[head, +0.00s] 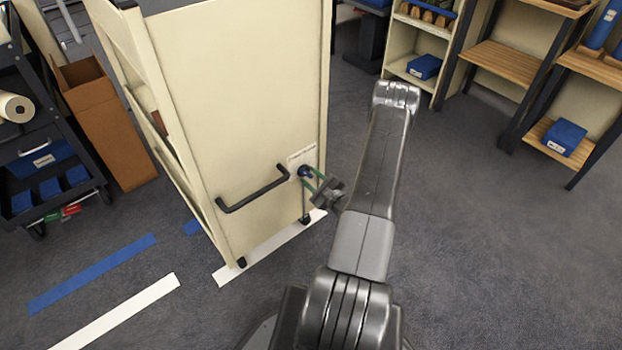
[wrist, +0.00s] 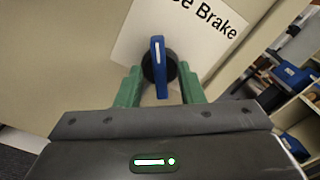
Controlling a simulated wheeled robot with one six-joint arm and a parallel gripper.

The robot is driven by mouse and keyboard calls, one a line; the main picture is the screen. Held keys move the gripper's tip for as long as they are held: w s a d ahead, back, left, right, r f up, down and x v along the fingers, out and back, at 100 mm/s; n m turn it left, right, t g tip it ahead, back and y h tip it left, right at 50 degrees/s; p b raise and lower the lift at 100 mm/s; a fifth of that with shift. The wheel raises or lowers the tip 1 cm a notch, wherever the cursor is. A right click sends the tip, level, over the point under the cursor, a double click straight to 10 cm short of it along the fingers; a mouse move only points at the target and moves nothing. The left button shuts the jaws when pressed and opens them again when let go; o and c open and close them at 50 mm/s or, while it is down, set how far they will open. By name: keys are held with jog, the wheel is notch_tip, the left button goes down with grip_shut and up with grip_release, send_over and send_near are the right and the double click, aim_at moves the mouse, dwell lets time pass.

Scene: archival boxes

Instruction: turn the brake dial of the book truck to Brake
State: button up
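The cream book truck (head: 240,100) stands left of my arm, with a black handle (head: 253,190) on its end panel. The brake dial (head: 304,171) is low on that panel, to the right of the handle. In the wrist view the dial (wrist: 158,66) is a dark round knob with a blue lever that stands nearly upright. A white label (wrist: 180,30) behind it shows the word "Brake" at its upper right; the rest is cut off. My gripper (head: 314,181) is at the dial. Its green fingers (wrist: 156,88) are apart, one on each side of the knob, with gaps visible beside the lever.
White tape (head: 270,250) and blue tape (head: 95,272) mark the carpet by the truck. A dark cart (head: 45,150) and a brown carton (head: 105,120) stand at the left. Shelves with blue boxes (head: 563,138) line the back right. The carpet at right is clear.

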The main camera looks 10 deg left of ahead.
jog(key=shift+a, duration=0.15)
grip_shut()
jog(key=shift+m, duration=0.3)
jog(key=shift+w+f+m+b, duration=0.1)
jog(key=shift+m+b, duration=0.65)
jog(key=shift+m, duration=0.25)
jog(key=m+b, duration=0.1)
jog(key=m, duration=0.3)
jog(key=shift+m, duration=0.3)
jog(key=m, duration=0.3)
jog(key=m+b, duration=0.1)
jog(key=m, duration=0.2)
jog(key=shift+w+d+m, duration=0.15)
jog(key=shift+d+m, duration=0.05)
jog(key=shift+m, duration=0.1)
